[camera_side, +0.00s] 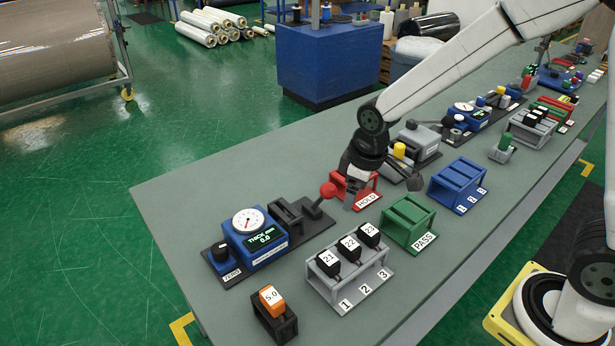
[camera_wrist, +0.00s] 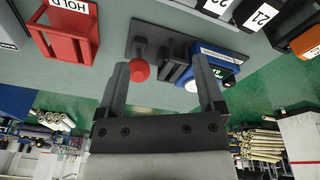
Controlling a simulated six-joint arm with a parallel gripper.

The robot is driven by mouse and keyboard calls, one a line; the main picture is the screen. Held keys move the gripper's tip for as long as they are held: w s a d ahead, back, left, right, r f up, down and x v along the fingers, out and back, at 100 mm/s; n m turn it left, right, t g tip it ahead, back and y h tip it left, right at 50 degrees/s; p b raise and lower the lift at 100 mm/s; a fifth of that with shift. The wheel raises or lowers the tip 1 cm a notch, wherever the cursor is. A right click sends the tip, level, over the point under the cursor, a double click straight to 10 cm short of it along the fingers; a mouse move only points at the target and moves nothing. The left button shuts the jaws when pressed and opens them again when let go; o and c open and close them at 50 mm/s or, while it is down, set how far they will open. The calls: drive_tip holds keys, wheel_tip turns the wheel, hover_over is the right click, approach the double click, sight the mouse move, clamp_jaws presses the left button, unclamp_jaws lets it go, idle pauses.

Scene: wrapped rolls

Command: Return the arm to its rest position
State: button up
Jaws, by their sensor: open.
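My gripper (camera_side: 347,198) is above the table (camera_side: 235,181), close to the red HOLD rack (camera_side: 362,190) in the side view. In the wrist view its two fingers (camera_wrist: 161,75) are spread apart with nothing between them. The blue gauge (camera_side: 258,240), with a white dial and a display, stands at the table's left part with a red-knobbed lever (camera_side: 327,190) beside it. In the wrist view the red ball (camera_wrist: 139,71) shows near the left finger, and the HOLD rack (camera_wrist: 68,42) lies further left. My arm reaches in from the upper right.
A grey rack (camera_side: 350,290) holds black blocks marked 21, 22 and 23. An orange block (camera_side: 272,300) marked 5.0 sits in a black holder. The green PASS rack (camera_side: 408,222) and blue rack (camera_side: 457,185) look empty. More devices line the table's far right; its left corner is bare.

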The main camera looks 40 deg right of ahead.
idle(0.3)
drive_tip(key=s+d+f+m, duration=0.1)
drive_tip(key=s+d+m, duration=0.4)
drive_tip(key=s, duration=0.5)
drive_tip(key=shift+s+d+t, duration=0.15)
drive_tip(key=shift+s+t, duration=0.05)
drive_tip(key=shift+t, duration=0.1)
idle(0.9)
